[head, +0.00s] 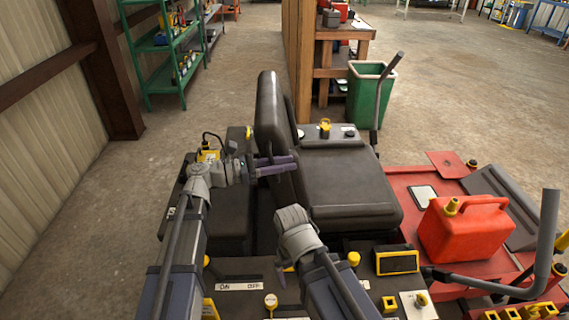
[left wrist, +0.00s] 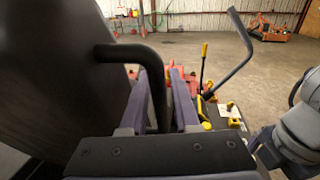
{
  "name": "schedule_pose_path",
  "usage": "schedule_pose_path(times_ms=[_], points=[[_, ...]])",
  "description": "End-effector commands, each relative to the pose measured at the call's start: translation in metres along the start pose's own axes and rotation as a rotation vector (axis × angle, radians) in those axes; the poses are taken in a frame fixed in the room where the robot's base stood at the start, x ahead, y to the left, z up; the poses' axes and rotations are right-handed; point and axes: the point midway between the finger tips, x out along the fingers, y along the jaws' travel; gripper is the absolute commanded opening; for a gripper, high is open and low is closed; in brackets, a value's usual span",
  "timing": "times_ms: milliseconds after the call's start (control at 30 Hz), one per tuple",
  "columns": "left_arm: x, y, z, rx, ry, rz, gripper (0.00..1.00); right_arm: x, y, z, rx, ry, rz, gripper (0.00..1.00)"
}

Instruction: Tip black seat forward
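The black seat has a tall backrest (head: 268,110) standing up and a thick cushion (head: 345,190), on a red and black ride-on machine. My left gripper (head: 277,166) is at the backrest's lower side. In the left wrist view, a bent black bar (left wrist: 140,58) comes from the seat's dark backrest (left wrist: 45,80). The bar runs down between the two spread purple fingers of my left gripper (left wrist: 159,95); firm contact on both sides is not visible. My right gripper (head: 284,262) is low in front of the cushion, its fingers mostly hidden by its wrist.
A red fuel can (head: 465,228) stands on the machine's red deck at right. A grey lever (head: 385,95) rises beyond the cushion, near a green bin (head: 368,100). A grey bent lever (head: 545,240) is at far right. Yellow knobs and black boxes crowd the front.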

Motion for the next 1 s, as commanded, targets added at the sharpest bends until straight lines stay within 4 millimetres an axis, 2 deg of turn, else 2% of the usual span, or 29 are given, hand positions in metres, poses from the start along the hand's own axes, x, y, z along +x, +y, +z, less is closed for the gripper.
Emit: schedule_pose_path(times_ms=[267, 533, 1000], points=[[0.0016, 0.0, 0.0, 0.0, 0.0, 0.0, 0.3, 0.0, 0.0, 0.0, 0.0, 0.0, 0.0, 1.0], [0.0013, 0.0, 0.0, 0.0, 0.0, 0.0, 0.0, 0.0, 0.0, 0.0, 0.0, 0.0, 0.0, 1.0], [0.0011, 0.0, 0.0, 0.0, 0.0, 0.0, 0.0, 0.0, 0.0, 0.0, 0.0, 0.0, 0.0, 1.0]])
